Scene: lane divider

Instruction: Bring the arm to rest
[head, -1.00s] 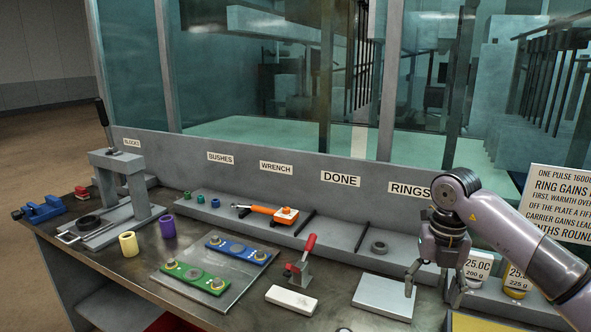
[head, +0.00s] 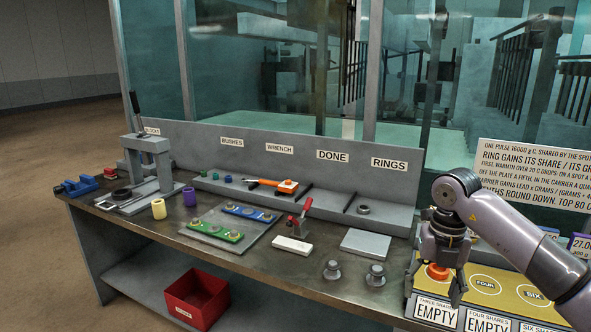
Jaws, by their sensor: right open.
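My right arm comes in from the right edge, and its gripper (head: 432,292) points down, open, over the left end of a yellow board (head: 511,299). An orange round piece (head: 437,271) shows between its fingers, low near the board; I cannot tell whether the fingers touch it. My left gripper is not in view.
The board has spots marked FOUR and SIX and EMPTY cards (head: 435,312) in front. Left of it stand two grey metal pieces (head: 375,275), a pale plate (head: 365,243) and a red-handled clamp (head: 300,220). A red bin (head: 197,298) sits below the bench.

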